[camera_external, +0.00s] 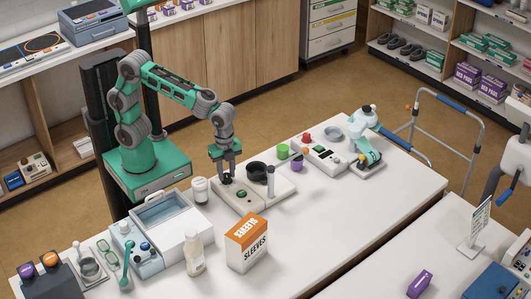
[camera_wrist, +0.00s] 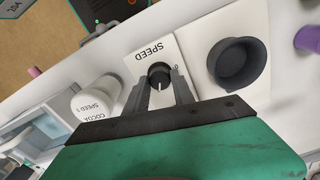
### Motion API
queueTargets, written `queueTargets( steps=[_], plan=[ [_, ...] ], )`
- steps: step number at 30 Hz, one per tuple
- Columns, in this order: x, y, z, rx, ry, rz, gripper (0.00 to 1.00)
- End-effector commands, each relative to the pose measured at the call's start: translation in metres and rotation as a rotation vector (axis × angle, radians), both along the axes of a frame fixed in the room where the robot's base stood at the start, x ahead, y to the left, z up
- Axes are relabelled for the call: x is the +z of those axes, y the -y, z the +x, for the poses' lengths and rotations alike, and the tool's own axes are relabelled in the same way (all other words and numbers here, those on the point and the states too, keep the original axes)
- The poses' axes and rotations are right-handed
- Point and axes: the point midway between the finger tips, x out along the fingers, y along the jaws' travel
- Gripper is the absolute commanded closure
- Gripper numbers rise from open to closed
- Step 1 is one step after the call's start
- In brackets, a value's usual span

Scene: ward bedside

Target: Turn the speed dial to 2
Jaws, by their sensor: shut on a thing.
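The speed dial (camera_wrist: 159,73) is a black round knob with a white pointer line, on a white panel marked SPEED (camera_wrist: 145,52). In the wrist view the pointer line runs toward my gripper's palm; the scale marks are mostly hidden or too small to read. My gripper (camera_wrist: 160,88) has one finger on each side of the dial and is shut on it. In the external view my gripper (camera_external: 227,178) points down at the panel (camera_external: 247,206), hiding the dial.
A black round bowl (camera_wrist: 237,65) sits on the white unit just right of the dial. The jar (camera_external: 200,190), a blue-topped basin (camera_external: 166,212), a bottle (camera_external: 194,253) and a SLEEVES box (camera_external: 246,242) stand close by. The table front right (camera_external: 350,215) is clear.

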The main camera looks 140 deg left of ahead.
Motion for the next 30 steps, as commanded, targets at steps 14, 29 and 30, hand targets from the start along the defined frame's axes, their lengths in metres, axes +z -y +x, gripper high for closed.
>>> queueTargets(
  steps=[14,29,30],
  plan=[
    [0.0010,-0.0003,0.0006,-0.051,0.002,0.002,1.00],
    [0.0004,-0.0002,0.0002,-0.049,0.001,0.001,0.48],
    [0.0003,-0.0001,0.0002,-0.049,0.001,0.001,0.48]
  ],
)
